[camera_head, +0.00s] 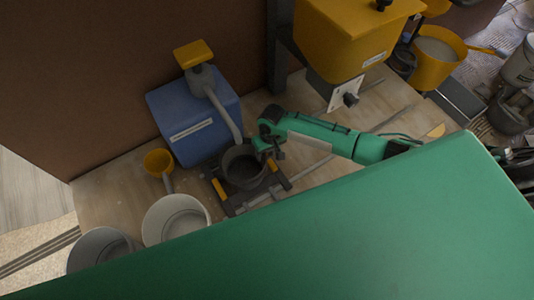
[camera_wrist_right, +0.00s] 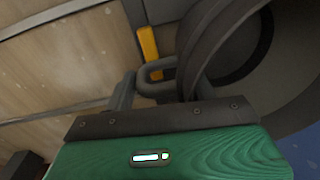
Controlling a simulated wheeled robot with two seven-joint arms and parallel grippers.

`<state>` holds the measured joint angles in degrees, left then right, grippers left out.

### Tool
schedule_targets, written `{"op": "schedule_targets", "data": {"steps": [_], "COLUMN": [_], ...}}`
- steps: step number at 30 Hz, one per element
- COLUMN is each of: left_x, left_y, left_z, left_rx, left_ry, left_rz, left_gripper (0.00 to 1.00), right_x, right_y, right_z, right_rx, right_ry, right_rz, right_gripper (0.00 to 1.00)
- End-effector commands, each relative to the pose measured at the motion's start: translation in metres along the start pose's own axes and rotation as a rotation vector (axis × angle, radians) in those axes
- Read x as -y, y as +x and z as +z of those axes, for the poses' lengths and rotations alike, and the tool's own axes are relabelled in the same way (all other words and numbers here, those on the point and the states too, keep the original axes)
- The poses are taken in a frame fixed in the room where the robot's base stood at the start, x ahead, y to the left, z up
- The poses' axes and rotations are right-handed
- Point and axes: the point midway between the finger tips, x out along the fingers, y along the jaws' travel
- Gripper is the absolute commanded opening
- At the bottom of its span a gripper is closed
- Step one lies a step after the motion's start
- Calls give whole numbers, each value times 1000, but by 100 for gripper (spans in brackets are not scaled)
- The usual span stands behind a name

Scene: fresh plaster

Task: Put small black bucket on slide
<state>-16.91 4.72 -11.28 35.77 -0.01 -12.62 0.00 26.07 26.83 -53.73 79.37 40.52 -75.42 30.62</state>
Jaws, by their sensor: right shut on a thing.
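The small black bucket (camera_head: 243,168) is over the slide, a dark frame with yellow ends (camera_head: 226,206), in the head view. Whether its base touches the frame I cannot tell. My right gripper (camera_head: 264,147) is at the bucket's right rim. In the right wrist view the gripper (camera_wrist_right: 152,88) is shut on the bucket's side loop handle, and the dark bucket (camera_wrist_right: 215,45) fills the upper right. A yellow end of the slide (camera_wrist_right: 149,48) shows beyond the fingers. My left gripper is not in view.
A blue machine (camera_head: 190,115) with a curved spout stands just behind the bucket. A yellow hopper (camera_head: 345,40) stands behind my right arm. Bare board lies right of the slide.

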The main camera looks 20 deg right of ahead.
Motion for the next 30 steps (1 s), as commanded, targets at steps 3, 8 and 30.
{"op": "schedule_targets", "data": {"steps": [3,8,30], "left_x": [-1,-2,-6], "left_y": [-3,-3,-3], "left_z": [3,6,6], "left_rx": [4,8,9], "left_ry": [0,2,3], "left_rz": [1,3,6], "left_gripper": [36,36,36], "right_x": [0,-1,-1], "right_y": [14,20,20], "right_z": [-1,0,0], "right_rx": [-1,-2,-2], "right_ry": [0,-1,-1], "right_rz": [-2,-1,0], "right_gripper": [22,22,78]}}
